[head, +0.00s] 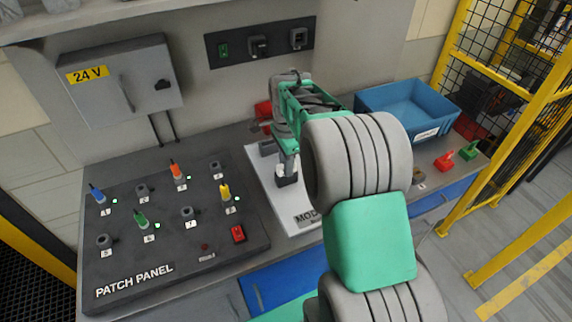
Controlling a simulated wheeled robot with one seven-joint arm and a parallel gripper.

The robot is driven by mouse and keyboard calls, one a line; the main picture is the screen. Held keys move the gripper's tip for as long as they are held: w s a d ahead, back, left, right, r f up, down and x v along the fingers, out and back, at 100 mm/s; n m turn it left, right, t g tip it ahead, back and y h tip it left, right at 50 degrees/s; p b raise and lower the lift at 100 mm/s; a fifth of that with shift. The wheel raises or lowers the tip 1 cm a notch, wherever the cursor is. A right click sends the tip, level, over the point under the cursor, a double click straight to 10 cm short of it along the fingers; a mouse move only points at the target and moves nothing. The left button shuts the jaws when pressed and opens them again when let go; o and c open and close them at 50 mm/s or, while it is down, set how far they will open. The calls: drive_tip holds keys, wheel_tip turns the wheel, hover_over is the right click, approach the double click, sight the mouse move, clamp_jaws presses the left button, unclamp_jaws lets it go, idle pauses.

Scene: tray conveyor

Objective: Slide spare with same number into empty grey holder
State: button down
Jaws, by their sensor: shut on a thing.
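My gripper (287,163) points down over the white board (309,217), whose label begins "MOD" and is partly covered by my arm. It is shut on a small piece at a dark grey block (288,180). I cannot tell whether this block is the held spare or a holder under it. Another grey block (267,147) sits behind it on the board. A red piece (263,110) stands farther back, partly behind my arm. No numbers on these pieces are readable. My arm hides the board's right side.
A patch panel (180,262) with coloured plugs lies at the left. A blue bin (395,100) stands at the back right. A red piece (444,161) and a green piece (468,151) lie beside it. A yellow-framed fence (450,70) bounds the right.

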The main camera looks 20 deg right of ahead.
drive_tip(key=shift+r, duration=0.1)
drive_tip(key=shift+r+p, duration=1.7)
drive_tip(key=shift+r, duration=0.8)
drive_tip(key=shift+r+p, duration=1.3)
drive_tip(key=shift+r, duration=0.75)
drive_tip(key=shift+a, duration=0.1)
